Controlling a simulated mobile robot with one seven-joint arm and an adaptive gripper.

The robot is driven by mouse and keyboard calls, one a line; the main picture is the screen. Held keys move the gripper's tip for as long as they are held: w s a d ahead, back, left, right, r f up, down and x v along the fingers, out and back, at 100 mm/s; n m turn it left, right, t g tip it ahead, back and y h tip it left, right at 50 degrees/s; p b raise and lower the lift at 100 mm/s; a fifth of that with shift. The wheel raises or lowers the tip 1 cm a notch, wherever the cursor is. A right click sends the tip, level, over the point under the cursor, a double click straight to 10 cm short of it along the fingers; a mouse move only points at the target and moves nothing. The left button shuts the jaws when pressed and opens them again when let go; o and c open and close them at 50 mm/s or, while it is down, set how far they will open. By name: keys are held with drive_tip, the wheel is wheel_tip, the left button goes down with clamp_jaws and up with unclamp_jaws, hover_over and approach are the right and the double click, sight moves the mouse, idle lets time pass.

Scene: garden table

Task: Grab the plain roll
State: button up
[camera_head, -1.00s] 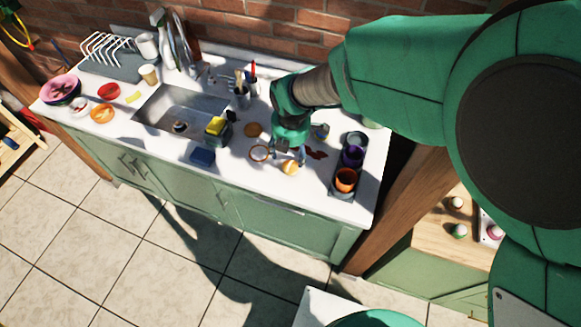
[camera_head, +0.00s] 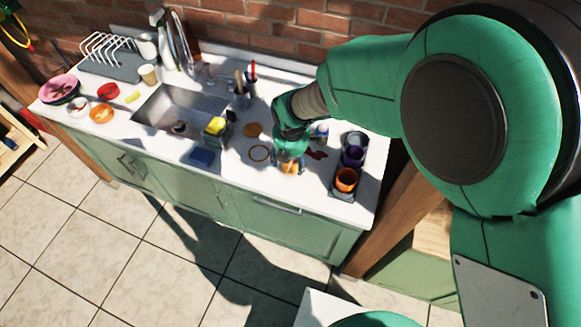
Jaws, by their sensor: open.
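A small tan-orange rounded thing, which looks like the plain roll (camera_head: 289,170), lies on the white counter (camera_head: 228,172) near its front edge. My gripper (camera_head: 288,166) points down over it, with the fingers open and low around or just above it. The gripper partly hides the roll. I cannot tell whether the fingers touch it.
A thin brown ring (camera_head: 259,153) and a brown disc (camera_head: 252,130) lie left of my gripper. A dark red stain (camera_head: 316,154) lies between. The sink (camera_head: 180,108) is further left.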

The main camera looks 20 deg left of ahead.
sight(291, 164)
drive_tip(key=shift+w+a+f+b, duration=0.1)
drive_tip(key=shift+w+f+b, duration=0.15)
drive_tip(key=shift+f, duration=0.9)
drive_tip(key=shift+w+f+b, duration=0.15)
drive_tip(key=shift+w+f, duration=0.1)
drive_tip(key=shift+f, duration=0.85)
drive_tip(key=c, duration=1)
